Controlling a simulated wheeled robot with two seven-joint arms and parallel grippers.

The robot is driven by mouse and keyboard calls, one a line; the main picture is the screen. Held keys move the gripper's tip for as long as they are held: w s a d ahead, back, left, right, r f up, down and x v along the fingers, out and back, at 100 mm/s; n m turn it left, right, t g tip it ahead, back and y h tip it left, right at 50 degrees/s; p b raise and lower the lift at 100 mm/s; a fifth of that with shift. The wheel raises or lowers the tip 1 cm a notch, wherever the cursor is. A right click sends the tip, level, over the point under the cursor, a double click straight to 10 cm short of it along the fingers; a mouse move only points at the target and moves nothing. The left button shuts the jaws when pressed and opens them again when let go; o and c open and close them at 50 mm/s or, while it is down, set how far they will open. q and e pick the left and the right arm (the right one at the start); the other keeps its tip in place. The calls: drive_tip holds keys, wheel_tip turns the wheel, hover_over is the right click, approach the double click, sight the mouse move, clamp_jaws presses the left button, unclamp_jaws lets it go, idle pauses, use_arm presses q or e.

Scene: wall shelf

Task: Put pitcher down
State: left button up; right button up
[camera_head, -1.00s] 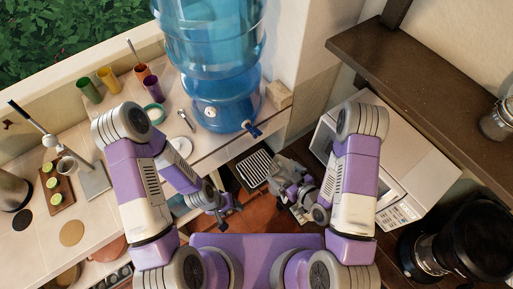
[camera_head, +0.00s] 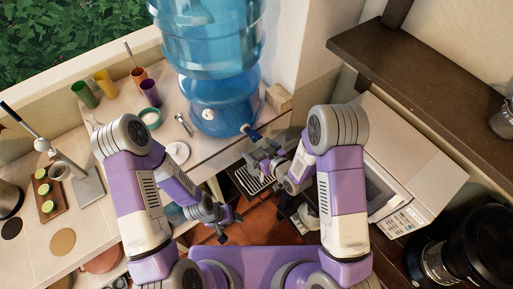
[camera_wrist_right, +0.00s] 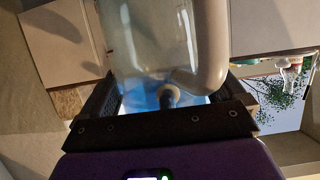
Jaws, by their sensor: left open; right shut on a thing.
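The clear pitcher (camera_wrist_right: 145,45) fills the upper middle of the right wrist view, with its pale handle (camera_wrist_right: 212,50) on the right side. My right gripper (camera_wrist_right: 168,98) is shut on the pitcher; its dark fingers lie on both sides. In the head view my right gripper (camera_head: 262,163) is just below the blue water dispenser's tap (camera_head: 251,132), above a slatted metal tray (camera_head: 247,182). The pitcher is hard to make out there, partly hidden by the gripper. My left gripper (camera_head: 226,222) is open and empty, lower and to the left, beside the counter.
At right are a white microwave (camera_head: 415,160), a dark wall shelf (camera_head: 440,85) and a black appliance (camera_head: 470,250).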

drive_tip(key=shift+w+a+r, duration=0.1)
drive_tip(key=shift+w+a, duration=0.35)
drive_tip(key=shift+w, duration=0.05)
drive_tip(key=shift+w+a+f, duration=0.1)
drive_tip(key=shift+f, duration=0.7)
drive_tip(key=shift+f, duration=0.15)
drive_tip(key=o, duration=1.2)
drive_tip(key=shift+c, duration=0.2)
